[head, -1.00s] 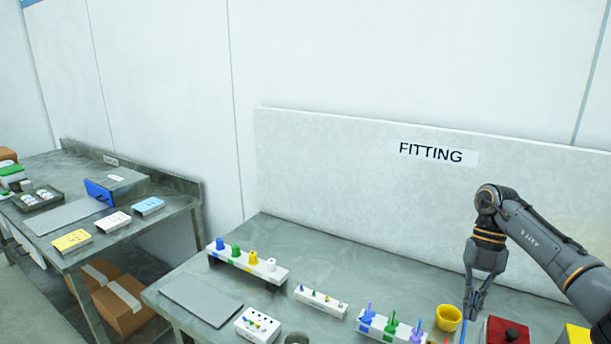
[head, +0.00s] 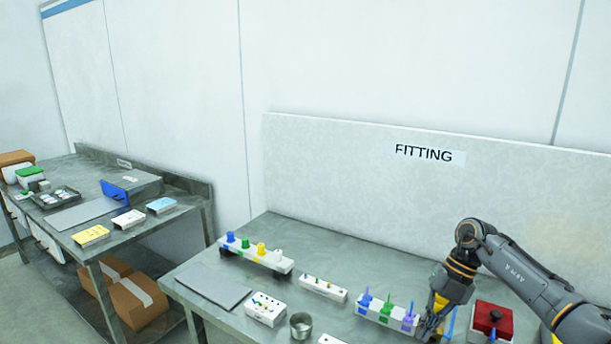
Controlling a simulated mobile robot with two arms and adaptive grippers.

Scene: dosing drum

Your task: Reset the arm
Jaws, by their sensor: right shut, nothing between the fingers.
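My right arm comes in from the right, over the right part of the fitting table (head: 210,318). My right gripper (head: 426,332) points down beside the right end of the rack with blue, green and purple pieces (head: 372,311). It is shut with nothing seen in it. Whether it touches the rack cannot be told. The yellow cup (head: 446,302) is mostly hidden behind the gripper. My left gripper is not in view.
A red box (head: 493,318) stands right of the gripper. A white rack with coloured caps (head: 254,254), a small white rack (head: 323,288), a white block (head: 265,310), a metal cup (head: 301,325) and a grey mat (head: 213,285) lie to the left. A second table (head: 130,236) stands further left.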

